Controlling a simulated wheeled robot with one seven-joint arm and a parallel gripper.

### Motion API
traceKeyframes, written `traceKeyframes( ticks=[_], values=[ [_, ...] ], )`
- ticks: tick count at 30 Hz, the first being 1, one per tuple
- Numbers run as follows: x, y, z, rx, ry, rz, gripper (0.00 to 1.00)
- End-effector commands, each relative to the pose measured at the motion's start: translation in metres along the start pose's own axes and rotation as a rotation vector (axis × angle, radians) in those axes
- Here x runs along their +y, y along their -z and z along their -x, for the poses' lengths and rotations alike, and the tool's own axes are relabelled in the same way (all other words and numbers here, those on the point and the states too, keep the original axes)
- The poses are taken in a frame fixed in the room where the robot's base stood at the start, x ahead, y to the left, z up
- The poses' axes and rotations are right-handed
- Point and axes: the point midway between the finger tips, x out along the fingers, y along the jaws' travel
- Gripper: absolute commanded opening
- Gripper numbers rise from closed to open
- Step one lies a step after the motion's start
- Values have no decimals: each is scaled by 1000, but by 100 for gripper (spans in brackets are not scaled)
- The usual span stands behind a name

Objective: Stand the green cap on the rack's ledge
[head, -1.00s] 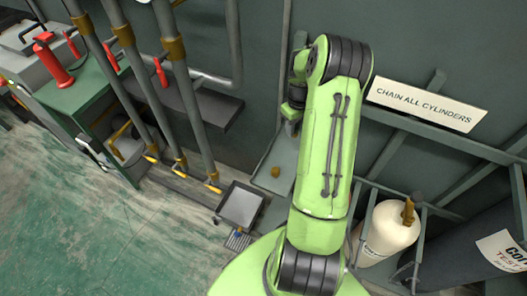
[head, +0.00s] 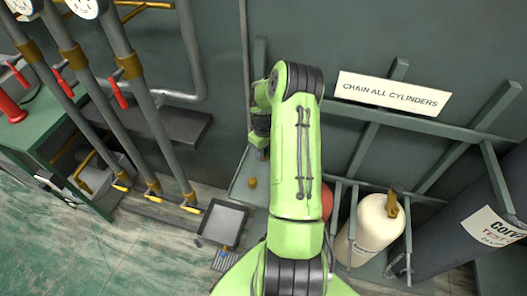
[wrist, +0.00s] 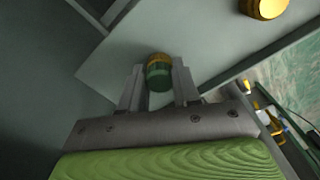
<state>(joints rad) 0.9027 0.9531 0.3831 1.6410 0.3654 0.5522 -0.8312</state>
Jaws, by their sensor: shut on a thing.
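My gripper (wrist: 159,80) is shut on the green cap (wrist: 158,82) in the wrist view. The cap has a gold band at its far end and a green body between the two fingers. The rack's pale grey ledge (wrist: 215,55) lies beneath and beyond the cap. I cannot tell whether the cap touches it. In the head view the ledge (head: 240,188) shows left of my arm; my fingers and the held cap are hidden there.
A brass cap (wrist: 264,6) sits on the ledge, right of the held one; it also shows in the head view (head: 252,183). A grey tray (head: 220,222) is left of my arm.

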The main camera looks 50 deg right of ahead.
Motion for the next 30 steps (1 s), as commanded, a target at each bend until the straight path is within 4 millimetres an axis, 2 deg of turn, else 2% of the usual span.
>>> traceKeyframes(
  ticks=[1,6,13,16,20,25,30],
  values=[
    [0,0,-2,-1,0,0,33],
    [0,0,-1,0,1,0,57],
    [0,0,-1,0,1,0,57],
    [0,0,6,1,0,0,57],
    [0,1,36,3,-3,1,57],
    [0,1,85,2,-2,0,57],
    [0,0,115,1,-1,0,57]
  ],
)
